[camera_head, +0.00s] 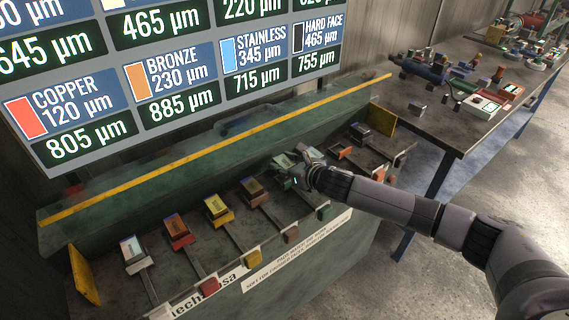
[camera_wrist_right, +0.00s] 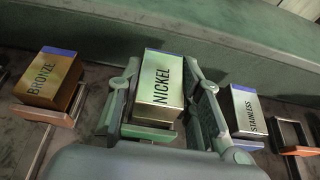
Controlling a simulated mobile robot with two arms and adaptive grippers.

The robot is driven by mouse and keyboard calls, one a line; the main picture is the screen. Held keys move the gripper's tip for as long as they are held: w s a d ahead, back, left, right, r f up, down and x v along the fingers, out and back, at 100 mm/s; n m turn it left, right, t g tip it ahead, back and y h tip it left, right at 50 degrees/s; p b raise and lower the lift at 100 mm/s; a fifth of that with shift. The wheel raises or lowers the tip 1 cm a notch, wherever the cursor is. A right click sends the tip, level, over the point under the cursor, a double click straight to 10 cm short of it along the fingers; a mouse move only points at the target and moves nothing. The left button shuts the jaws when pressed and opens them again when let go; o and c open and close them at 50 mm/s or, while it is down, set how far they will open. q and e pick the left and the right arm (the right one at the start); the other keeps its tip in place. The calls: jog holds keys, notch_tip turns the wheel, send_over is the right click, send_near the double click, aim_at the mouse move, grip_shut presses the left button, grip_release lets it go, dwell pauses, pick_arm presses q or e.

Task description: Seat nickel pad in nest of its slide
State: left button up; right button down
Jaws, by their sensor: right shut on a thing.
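The nickel pad (camera_wrist_right: 160,80) is a pale metal block lettered NICKEL. In the wrist view it stands between the fingers of my right gripper (camera_wrist_right: 163,88), which is shut on it. The green slide (camera_wrist_right: 148,133) shows just under the pad's near face. The pad is over its nest, but I cannot tell whether it rests on the nest's floor. In the head view my right gripper (camera_head: 300,165) is over the row of slides and mostly hides the pad. My left gripper is not in view.
The bronze pad (camera_wrist_right: 50,78) sits left of the gripper, and the stainless pad (camera_wrist_right: 243,108) stands close on its right. An orange slide (camera_wrist_right: 297,136) farther right has an empty nest. A yellow-edged wall (camera_head: 215,150) runs behind the row. A cluttered table (camera_head: 450,110) stands at right.

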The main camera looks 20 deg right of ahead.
jog(key=shift+r+p, duration=0.2)
jog(key=shift+p, duration=0.15)
dwell(0.8)
jog(key=shift+p, duration=0.6)
dwell(0.7)
jog(key=shift+f+b, duration=0.75)
jog(key=shift+f, duration=0.35)
jog(key=c, duration=1.1)
grip_release()
jog(key=shift+s+f, duration=0.1)
jog(key=shift+o, duration=0.2)
jog(key=shift+s+f, duration=0.1)
jog(key=shift+f, duration=0.15)
jog(key=v, duration=1.2)
jog(key=shift+r, duration=0.15)
